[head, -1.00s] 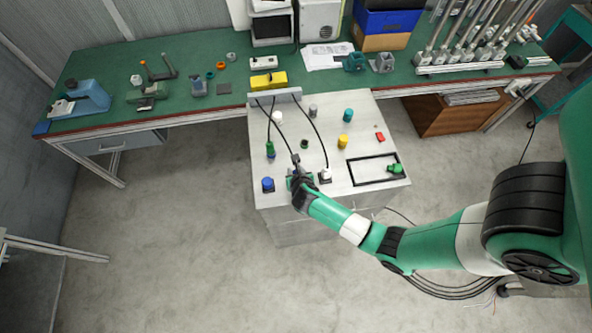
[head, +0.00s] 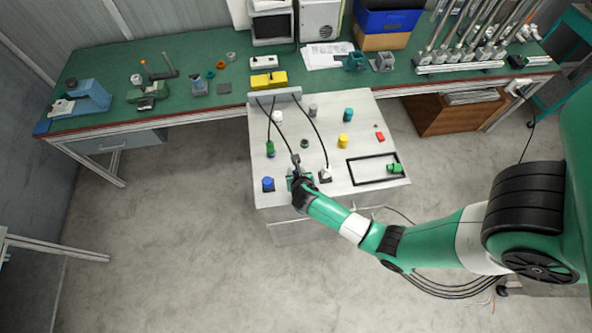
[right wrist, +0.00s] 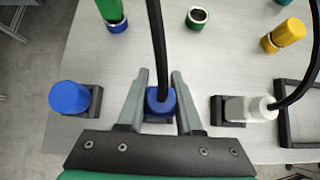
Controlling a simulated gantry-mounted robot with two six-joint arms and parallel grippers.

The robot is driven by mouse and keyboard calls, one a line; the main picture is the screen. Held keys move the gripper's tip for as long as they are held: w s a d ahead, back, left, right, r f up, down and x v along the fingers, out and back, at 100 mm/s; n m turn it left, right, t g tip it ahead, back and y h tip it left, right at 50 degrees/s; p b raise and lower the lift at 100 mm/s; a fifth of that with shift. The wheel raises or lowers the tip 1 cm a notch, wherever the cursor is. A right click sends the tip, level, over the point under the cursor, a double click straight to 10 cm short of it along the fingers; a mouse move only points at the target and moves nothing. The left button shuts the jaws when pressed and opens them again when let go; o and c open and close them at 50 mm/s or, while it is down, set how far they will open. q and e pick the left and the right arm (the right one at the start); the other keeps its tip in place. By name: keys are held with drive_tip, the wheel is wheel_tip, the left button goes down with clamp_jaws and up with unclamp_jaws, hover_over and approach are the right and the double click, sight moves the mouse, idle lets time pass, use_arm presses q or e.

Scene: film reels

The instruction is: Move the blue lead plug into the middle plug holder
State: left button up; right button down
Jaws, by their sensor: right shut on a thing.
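My right gripper (right wrist: 160,88) is shut on the blue lead plug (right wrist: 160,103). A black cable runs up and away from the plug. The plug is at the middle plug holder (right wrist: 158,119), a dark block mostly hidden by the plug and fingers. I cannot tell how deep the plug sits in it. In the head view the right gripper (head: 297,172) is at the front edge of the grey cabinet top and hides most of the plug. My left gripper is not in view.
A blue cylinder (right wrist: 70,97) sits in the left holder, and a white plug (right wrist: 250,108) with a cable is in the right holder.

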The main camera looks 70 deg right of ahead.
drive_tip(key=shift+f, duration=0.4)
drive_tip(key=c, duration=0.8)
unclamp_jaws()
drive_tip(key=shift+c, duration=0.2)
drive_tip(key=p+v, duration=0.2)
drive_tip(key=v, duration=0.1)
drive_tip(key=shift+r+p, duration=0.2)
drive_tip(key=shift+p, duration=0.2)
drive_tip(key=p+v, duration=0.7)
drive_tip(key=shift+a+r, duration=0.2)
drive_tip(key=shift+a, duration=0.1)
drive_tip(key=shift+s, duration=0.15)
